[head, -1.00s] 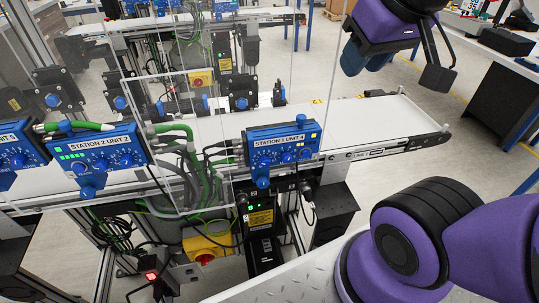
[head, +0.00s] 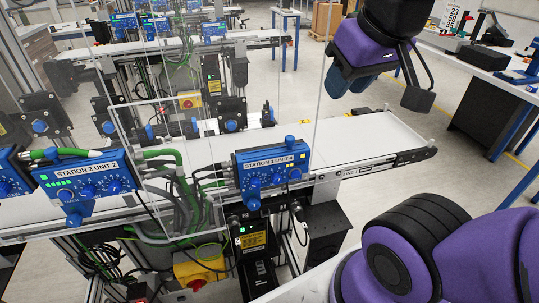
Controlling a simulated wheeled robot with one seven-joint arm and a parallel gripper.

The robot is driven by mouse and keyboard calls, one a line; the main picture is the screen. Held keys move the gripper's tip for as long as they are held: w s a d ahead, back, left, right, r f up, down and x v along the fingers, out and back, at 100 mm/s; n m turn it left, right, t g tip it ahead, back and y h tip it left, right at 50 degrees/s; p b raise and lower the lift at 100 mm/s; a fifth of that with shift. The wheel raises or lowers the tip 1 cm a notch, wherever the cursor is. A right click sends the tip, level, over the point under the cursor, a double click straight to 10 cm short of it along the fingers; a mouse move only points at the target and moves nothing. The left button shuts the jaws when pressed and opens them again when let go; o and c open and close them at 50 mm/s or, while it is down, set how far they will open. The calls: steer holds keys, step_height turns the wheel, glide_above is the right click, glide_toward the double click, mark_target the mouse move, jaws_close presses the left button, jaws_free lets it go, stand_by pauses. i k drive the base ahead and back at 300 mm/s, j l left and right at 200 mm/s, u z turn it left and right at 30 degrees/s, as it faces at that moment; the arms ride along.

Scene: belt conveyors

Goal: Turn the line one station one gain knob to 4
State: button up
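A blue control box labelled "STATION 1 UNIT 4" (head: 270,157) is mounted on the near edge of the front conveyor. A row of small blue knobs is on its face; their scale marks and pointer settings are too small to read, and I cannot tell which is the gain knob. My gripper (head: 391,90) hangs at the upper right, above and to the right of the box, well apart from it. A blue part and a dark grey part show at its lower end, but its opening is unclear. Nothing is seen held in it.
A second blue box labelled "STATION 2 UNIT 2" (head: 88,173) stands left on the same conveyor (head: 370,135). Clear panels, green cables (head: 165,155) and a yellow switch box (head: 200,265) are nearby. Another conveyor (head: 180,46) runs behind.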

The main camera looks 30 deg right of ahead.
mark_target(255, 184)
steer(key=k+l+u, duration=0.1)
steer(key=l, duration=0.3)
steer(key=k+l+u, duration=0.1)
steer(key=k+l, duration=0.4)
steer(key=l, duration=0.2)
steer(key=u, duration=0.05)
